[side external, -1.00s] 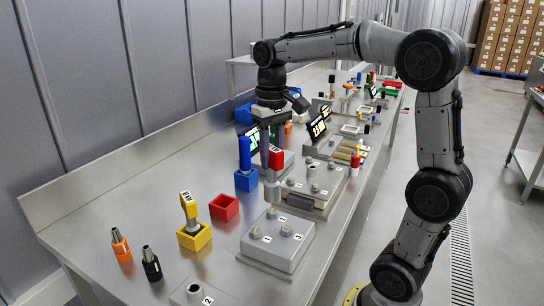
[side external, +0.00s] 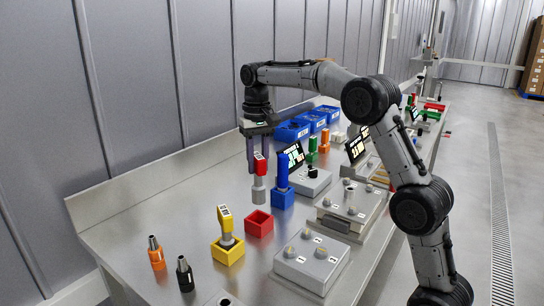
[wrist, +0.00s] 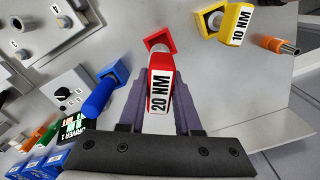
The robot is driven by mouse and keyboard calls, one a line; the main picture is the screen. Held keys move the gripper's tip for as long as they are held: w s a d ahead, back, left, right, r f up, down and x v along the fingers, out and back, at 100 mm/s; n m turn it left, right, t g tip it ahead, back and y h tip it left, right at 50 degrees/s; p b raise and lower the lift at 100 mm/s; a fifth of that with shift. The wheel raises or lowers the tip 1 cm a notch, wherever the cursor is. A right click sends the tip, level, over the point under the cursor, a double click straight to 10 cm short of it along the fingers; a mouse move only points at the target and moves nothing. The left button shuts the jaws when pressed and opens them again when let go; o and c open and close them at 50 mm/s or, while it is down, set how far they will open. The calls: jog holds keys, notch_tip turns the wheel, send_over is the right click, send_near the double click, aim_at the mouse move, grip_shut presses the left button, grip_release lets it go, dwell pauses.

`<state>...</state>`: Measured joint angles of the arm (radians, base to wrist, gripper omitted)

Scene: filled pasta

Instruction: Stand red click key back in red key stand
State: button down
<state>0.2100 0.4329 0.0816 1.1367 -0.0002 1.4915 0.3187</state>
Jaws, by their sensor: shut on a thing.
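The red click key (side external: 260,165), with a red head and a grey lower end, hangs upright in my gripper (side external: 257,158), which is shut on it above the table. In the wrist view my gripper (wrist: 156,90) holds the key, and its label reads "20 NM" (wrist: 160,92). The red key stand (side external: 258,223) is an empty open red box on the table, below and in front of the key. In the wrist view the stand (wrist: 158,38) shows just beyond the key's far end, partly hidden by it. Key and stand are apart.
A blue stand with a blue key (side external: 283,172) is close on the right. A yellow key (side external: 225,219) in its yellow stand (side external: 228,253) is to the left. A grey fixture block (side external: 312,262) lies right of the red stand. Orange (side external: 156,253) and black (side external: 185,274) tools stand front left.

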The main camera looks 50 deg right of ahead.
aim_at(258, 186)
jog(key=shift+f, duration=0.15)
jog(key=shift+f, duration=4.4)
dwell(0.5)
jog(key=c, duration=0.5)
grip_release()
jog(key=shift+f, duration=0.1)
